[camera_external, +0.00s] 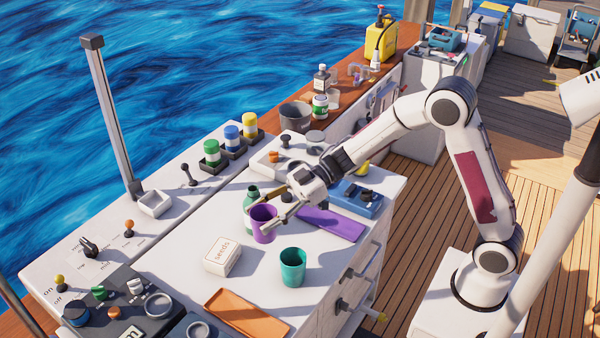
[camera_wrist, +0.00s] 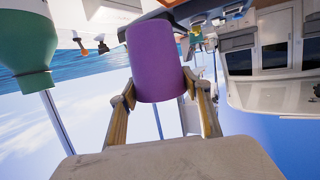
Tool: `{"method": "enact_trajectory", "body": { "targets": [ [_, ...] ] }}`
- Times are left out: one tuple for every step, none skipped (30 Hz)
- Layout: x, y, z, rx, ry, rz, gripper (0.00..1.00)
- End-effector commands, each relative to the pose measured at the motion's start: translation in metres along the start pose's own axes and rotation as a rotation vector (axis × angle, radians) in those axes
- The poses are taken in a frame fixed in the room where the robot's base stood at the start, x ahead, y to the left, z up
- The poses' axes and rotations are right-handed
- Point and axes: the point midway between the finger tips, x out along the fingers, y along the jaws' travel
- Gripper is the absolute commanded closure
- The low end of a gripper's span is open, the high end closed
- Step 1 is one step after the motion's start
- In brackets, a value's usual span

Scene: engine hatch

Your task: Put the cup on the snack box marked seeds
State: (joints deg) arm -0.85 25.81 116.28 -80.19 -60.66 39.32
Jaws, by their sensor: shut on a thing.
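My gripper (camera_external: 276,211) is shut on a purple cup (camera_external: 263,224), with a finger on each side of it. The cup also fills the middle of the wrist view (camera_wrist: 154,62), between the two fingers. It looks roughly upright in the outside view; I cannot tell whether its base touches the table. The snack box (camera_external: 222,256) is a small cream box with dark lettering, lying to the left of and nearer than the cup. A teal cup (camera_external: 292,267) stands to the right of the box.
A green bottle (camera_external: 250,202) stands close behind the purple cup. An orange tray (camera_external: 247,314) lies at the front and a purple mat (camera_external: 330,223) to the right. A blue case (camera_external: 356,198) sits behind the mat. The white tabletop left of the box is clear.

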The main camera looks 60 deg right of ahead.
Motion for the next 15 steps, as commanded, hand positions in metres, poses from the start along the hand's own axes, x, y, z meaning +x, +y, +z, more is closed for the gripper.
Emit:
{"method": "enact_trajectory", "body": {
  "targets": [
    [0.011,-0.002,-0.007,-0.002,0.001,-0.001,0.74],
    [0.018,-0.002,-0.01,-0.001,0.001,0.001,0.74],
    [0.025,-0.001,-0.015,0.001,0.001,0.009,0.74],
    [0.032,-0.002,-0.019,0.002,0.001,0.012,0.74],
    [0.038,-0.001,-0.022,0.005,0.001,0.02,0.74],
    [0.046,0.0,-0.027,0.008,0.001,0.029,0.74],
    [0.052,0.001,-0.032,0.01,0.002,0.036,0.74],
    [0.058,0.002,-0.035,0.013,0.001,0.046,0.74],
    [0.066,0.003,-0.041,0.018,0.002,0.059,0.74],
    [0.072,0.005,-0.045,0.022,0.002,0.073,0.74],
    [0.077,0.007,-0.05,0.027,0.001,0.087,0.74],
    [0.084,0.011,-0.055,0.032,0.002,0.108,0.74],
    [0.088,0.013,-0.059,0.038,0.002,0.124,0.74],
    [0.092,0.018,-0.063,0.044,0.002,0.143,0.74],
    [0.095,0.023,-0.067,0.052,0.002,0.169,0.74]
  ]
}}
